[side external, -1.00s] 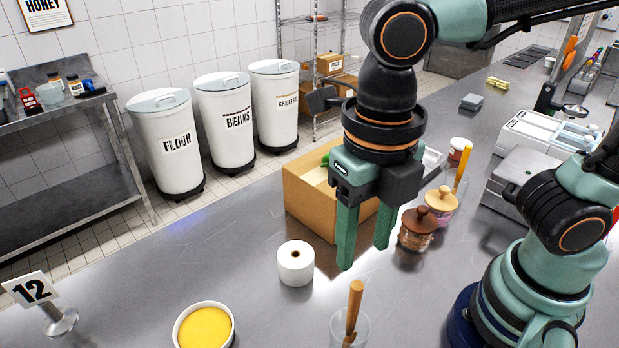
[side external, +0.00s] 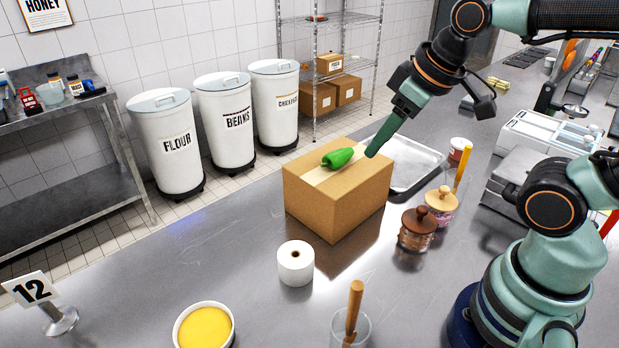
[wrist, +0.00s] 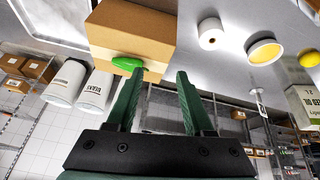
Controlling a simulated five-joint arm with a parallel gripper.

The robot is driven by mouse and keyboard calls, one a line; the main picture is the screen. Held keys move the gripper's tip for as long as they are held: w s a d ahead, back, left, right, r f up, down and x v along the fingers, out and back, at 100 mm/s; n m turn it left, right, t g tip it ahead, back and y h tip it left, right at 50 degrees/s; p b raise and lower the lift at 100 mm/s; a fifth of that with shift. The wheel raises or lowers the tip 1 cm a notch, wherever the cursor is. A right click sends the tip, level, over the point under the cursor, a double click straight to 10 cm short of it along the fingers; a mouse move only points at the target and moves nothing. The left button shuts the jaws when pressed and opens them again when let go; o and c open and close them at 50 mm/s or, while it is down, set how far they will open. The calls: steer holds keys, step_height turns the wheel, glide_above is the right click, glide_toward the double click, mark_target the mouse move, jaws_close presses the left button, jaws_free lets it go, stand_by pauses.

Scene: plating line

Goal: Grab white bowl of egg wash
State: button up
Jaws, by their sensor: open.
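The white bowl of yellow egg wash (side external: 204,327) sits on the steel counter at the lower left of the side view, its near edge cut off by the frame. It also shows at the upper right of the wrist view (wrist: 265,52). My gripper (side external: 371,152) is tilted beside the top of a cardboard box, well behind and to the right of the bowl. In the wrist view its two fingers (wrist: 161,72) are apart with nothing held between them.
The cardboard box (side external: 337,200) has a green pepper (side external: 342,158) on top, close to my fingertips. A white paper roll (side external: 296,265) stands between box and bowl. A glass with a wooden-handled tool (side external: 353,318) is right of the bowl. Lidded jars (side external: 417,229) stand right of the box.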

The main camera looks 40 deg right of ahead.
steer(key=shift+o, duration=0.3)
steer(key=shift+w+d+r+m, duration=0.1)
steer(key=shift+d+m, duration=0.45)
steer(key=shift+m, duration=0.25)
steer(key=o, duration=0.7)
steer(key=shift+d+m, duration=0.25)
steer(key=shift+m, duration=0.15)
steer(key=n+y, duration=0.5)
steer(key=n, duration=0.7)
glide_toward(199, 339)
steer(key=shift+w+f, duration=0.15)
steer(key=shift+f, duration=0.7)
steer(key=shift+a+r+x, duration=0.15)
steer(key=shift+x, duration=1.25)
steer(key=shift+a+r+x, duration=0.1)
steer(key=shift+a+x, duration=0.05)
steer(key=shift+x, duration=1.2)
